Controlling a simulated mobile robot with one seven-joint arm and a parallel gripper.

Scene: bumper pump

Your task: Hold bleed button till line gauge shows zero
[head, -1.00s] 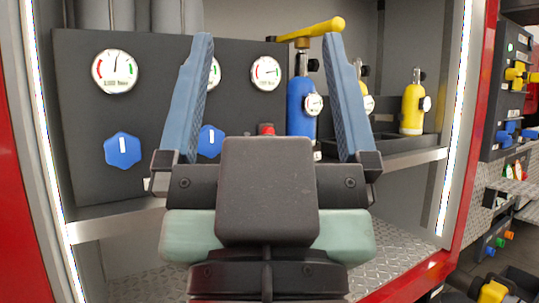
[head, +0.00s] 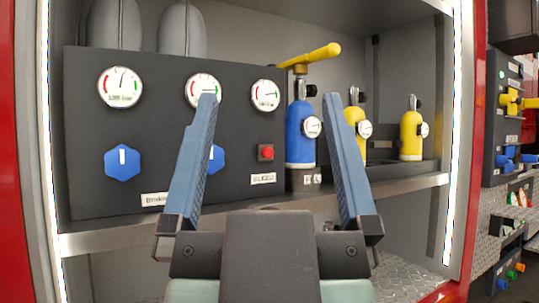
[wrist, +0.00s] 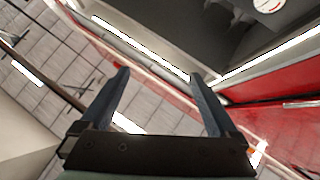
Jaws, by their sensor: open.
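The red bleed button (head: 266,152) sits on the dark panel (head: 230,80), above a small label that seems to read BLEED. A white gauge (head: 265,96) is right above the button. Its label is too small to read. My gripper (head: 270,97) is open and empty in front of the panel. In the head view the button shows between its blue fingers. The left finger partly covers the middle gauge (head: 204,88) and the right blue knob (head: 217,158). The gripper's fingers also show in the wrist view (wrist: 160,75), apart from any object.
A left gauge (head: 120,87) and left blue knob (head: 123,162) are on the panel. A blue cylinder (head: 300,140) with a yellow-handled valve (head: 312,55) stands right of it. Yellow cylinders (head: 411,138) stand further right. The shelf edge (head: 110,238) runs below.

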